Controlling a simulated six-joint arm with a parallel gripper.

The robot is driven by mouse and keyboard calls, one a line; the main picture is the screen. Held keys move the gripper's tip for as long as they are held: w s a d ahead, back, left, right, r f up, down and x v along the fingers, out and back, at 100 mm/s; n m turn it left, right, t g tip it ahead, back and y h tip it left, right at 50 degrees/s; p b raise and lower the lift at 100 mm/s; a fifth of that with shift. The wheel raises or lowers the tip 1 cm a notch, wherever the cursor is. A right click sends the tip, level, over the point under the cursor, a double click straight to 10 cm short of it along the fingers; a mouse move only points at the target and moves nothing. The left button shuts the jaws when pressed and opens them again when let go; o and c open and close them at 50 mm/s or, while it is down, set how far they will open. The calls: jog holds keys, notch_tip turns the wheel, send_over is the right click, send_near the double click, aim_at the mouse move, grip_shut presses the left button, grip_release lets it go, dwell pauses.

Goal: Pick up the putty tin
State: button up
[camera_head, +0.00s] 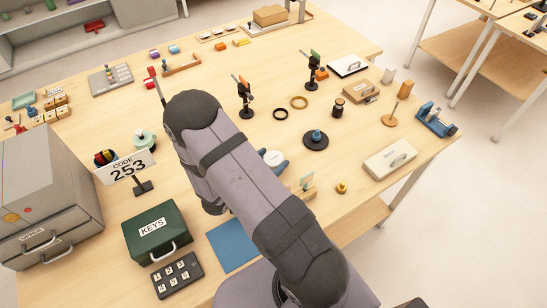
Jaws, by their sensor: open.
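A small round white-topped thing with faint marks on its top (274,157) sits mid-table, just right of my arm, with blue parts close beside it. It may be the putty tin, but its label is too small to read. My arm crosses the middle of the picture and covers part of the table around it. My gripper is hidden behind the arm, so its place relative to the white-topped thing cannot be told.
A green KEYS box (157,232), a keypad (178,275) and a CODE 253 sign (127,167) stand left of my arm. A dark disc with a blue knob (316,138), a dark jar (338,108) and a white case (390,159) stand right. Bare tabletop lies between them.

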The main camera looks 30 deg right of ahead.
aim_at(274, 158)
jog(key=shift+x, duration=0.9)
jog(key=c, duration=0.9)
jog(key=shift+o, duration=0.2)
jog(key=shift+r, duration=0.1)
jog(key=shift+r+b, duration=0.55)
jog(key=shift+r, duration=4.35)
